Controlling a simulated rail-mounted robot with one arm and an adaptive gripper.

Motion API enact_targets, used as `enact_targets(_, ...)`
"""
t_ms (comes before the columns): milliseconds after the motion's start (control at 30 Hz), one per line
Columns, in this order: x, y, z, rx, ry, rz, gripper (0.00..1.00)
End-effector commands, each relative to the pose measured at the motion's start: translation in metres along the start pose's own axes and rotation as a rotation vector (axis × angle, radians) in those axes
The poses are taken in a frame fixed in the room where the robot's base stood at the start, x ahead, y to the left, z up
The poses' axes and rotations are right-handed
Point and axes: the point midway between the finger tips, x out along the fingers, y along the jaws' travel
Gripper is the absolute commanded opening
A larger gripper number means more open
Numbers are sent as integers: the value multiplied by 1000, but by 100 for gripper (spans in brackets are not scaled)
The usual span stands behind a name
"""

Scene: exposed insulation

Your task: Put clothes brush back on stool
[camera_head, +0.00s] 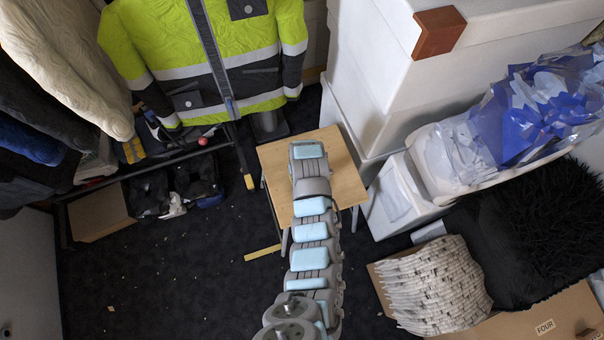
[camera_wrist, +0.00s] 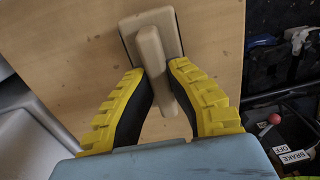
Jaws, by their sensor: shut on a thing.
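The clothes brush (camera_wrist: 149,45) shows in the wrist view as a pale beige piece with a raised grip on a flat rounded block. My gripper (camera_wrist: 160,76) has yellow ribbed fingers with dark pads and is shut on the brush's raised grip. The brush is over the light wooden top of the stool (camera_wrist: 75,60); I cannot tell whether it touches the top. In the head view the stool (camera_head: 345,180) stands in the middle, with my arm reaching over its top. The brush and my fingers are hidden there behind my arm.
White boxes (camera_head: 372,90) stand close to the stool's right, with a reddish-brown block (camera_head: 438,32) on top. A yellow high-visibility jacket (camera_head: 210,60) hangs behind left. Dark carpet (camera_head: 180,270) is open at left. A cardboard box (camera_head: 540,315) with a black furry item lies at right.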

Motion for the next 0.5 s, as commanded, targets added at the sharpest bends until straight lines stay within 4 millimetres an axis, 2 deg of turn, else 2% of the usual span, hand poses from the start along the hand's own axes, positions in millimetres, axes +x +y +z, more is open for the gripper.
enact_targets(67,2,0,0,0,0,0,0)
enact_targets(100,2,0,0,0,0,0,21)
enact_targets(167,2,0,0,0,1,0,34)
enact_targets(500,-1,0,-1,-1,2,1,34)
